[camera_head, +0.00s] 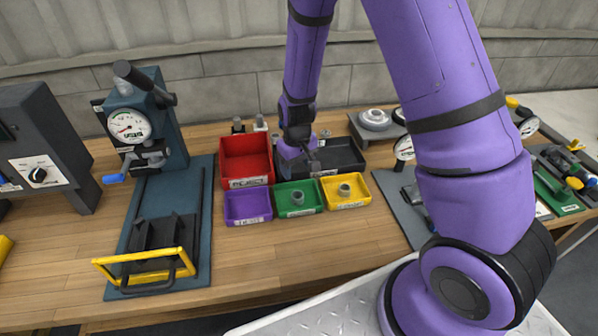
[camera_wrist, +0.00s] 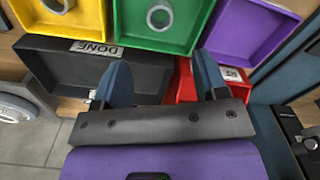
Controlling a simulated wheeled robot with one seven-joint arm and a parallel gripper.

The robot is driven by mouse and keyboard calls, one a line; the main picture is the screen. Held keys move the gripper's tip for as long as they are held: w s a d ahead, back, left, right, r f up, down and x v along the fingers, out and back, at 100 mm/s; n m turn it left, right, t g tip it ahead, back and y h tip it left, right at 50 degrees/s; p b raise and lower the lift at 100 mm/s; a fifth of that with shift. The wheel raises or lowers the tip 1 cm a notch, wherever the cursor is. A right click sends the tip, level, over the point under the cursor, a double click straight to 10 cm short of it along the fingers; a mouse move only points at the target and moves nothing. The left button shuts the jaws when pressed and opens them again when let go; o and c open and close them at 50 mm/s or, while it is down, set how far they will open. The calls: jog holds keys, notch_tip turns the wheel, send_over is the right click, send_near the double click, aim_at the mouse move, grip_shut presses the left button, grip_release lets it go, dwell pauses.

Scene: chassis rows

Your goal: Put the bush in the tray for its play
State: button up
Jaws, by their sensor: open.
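A grey ring-shaped bush sits in the green tray (camera_head: 283,206), and another sits in the yellow tray (camera_head: 366,204). The wrist view shows the bush in the green tray (camera_wrist: 159,15) and the bush in the yellow tray (camera_wrist: 56,4). The purple tray (camera_head: 240,216) looks empty in the head view. The red tray (camera_head: 232,150) and the black tray (camera_head: 345,146) stand behind; the black tray's label reads DONE in the wrist view (camera_wrist: 55,70). My gripper (camera_wrist: 161,80) is open and empty, above the black and red trays; the head view partly hides its fingers.
A blue press with a dial gauge (camera_head: 129,126) and a yellow-handled fixture (camera_head: 150,262) stand at left. A dark box with a knob (camera_head: 38,174) is further left. Gauges and tools crowd the right side. Bare wood (camera_head: 290,250) lies in front of the small trays.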

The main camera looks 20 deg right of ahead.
jog(key=s+d+r+m+t+y, duration=0.15)
jog(key=s+r, duration=0.25)
jog(key=r, duration=0.8)
jog(key=s+d+r+n+t+h, duration=0.1)
jog(key=s+d+r, duration=0.15)
jog(key=r, duration=0.95)
jog(key=s+d+r+m+t, duration=0.1)
jog(key=s+r, duration=0.5)
jog(key=s, duration=0.3)
jog(key=s+d+r+t, duration=0.1)
jog(key=s+d+r, duration=0.1)
jog(key=s+r, duration=0.4)
jog(key=shift+s+r+m+t, duration=0.25)
jog(key=shift+s+m+t, duration=0.1)
jog(key=shift+s, duration=1.45)
